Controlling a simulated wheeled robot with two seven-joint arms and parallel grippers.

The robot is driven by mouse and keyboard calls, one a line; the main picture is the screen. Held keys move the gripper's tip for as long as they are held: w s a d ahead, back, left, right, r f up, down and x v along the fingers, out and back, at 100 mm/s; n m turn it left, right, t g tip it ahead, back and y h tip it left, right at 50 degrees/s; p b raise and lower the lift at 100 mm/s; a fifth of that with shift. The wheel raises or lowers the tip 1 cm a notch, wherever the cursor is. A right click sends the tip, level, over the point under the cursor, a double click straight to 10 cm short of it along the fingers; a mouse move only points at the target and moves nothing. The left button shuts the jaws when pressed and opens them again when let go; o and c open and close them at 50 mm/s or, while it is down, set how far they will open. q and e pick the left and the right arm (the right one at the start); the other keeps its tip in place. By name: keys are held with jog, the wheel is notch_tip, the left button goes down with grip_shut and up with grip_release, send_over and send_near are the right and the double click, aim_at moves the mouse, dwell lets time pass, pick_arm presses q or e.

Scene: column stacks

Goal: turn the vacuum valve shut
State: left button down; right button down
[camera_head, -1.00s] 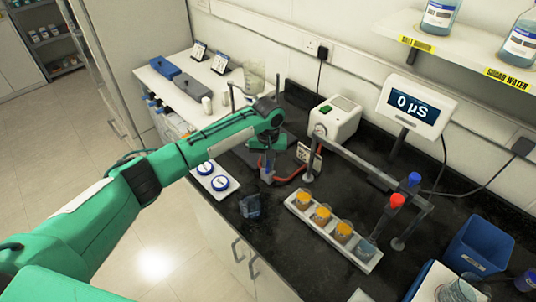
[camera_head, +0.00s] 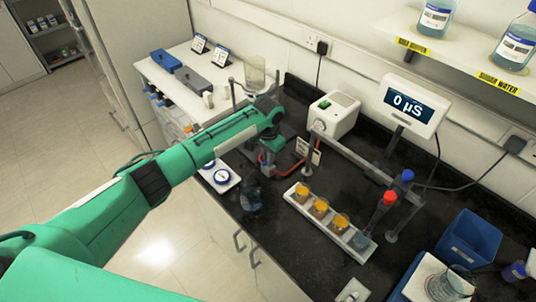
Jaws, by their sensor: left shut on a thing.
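My left gripper (camera_head: 266,164) points down beside the red tubing (camera_head: 285,172) in front of the white box. It is shut on a small part at the tubing, which I take to be the vacuum valve. The gripper and wrist hide most of this part, so its handle angle cannot be read. The white box (camera_head: 334,116) with a green switch stands just behind, to the right. My right gripper is not in view.
A white rack (camera_head: 322,222) holds several small beakers of orange and clear liquid. A rail with red and blue knobs (camera_head: 389,198) runs behind it. A clear glass vessel (camera_head: 250,196) stands near the counter's front edge. A blue bin (camera_head: 468,240) is at the right.

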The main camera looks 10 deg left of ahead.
pick_arm(q)
jog(key=shift+r, duration=0.1)
dwell(0.4)
jog(key=c, duration=1.5)
grip_release()
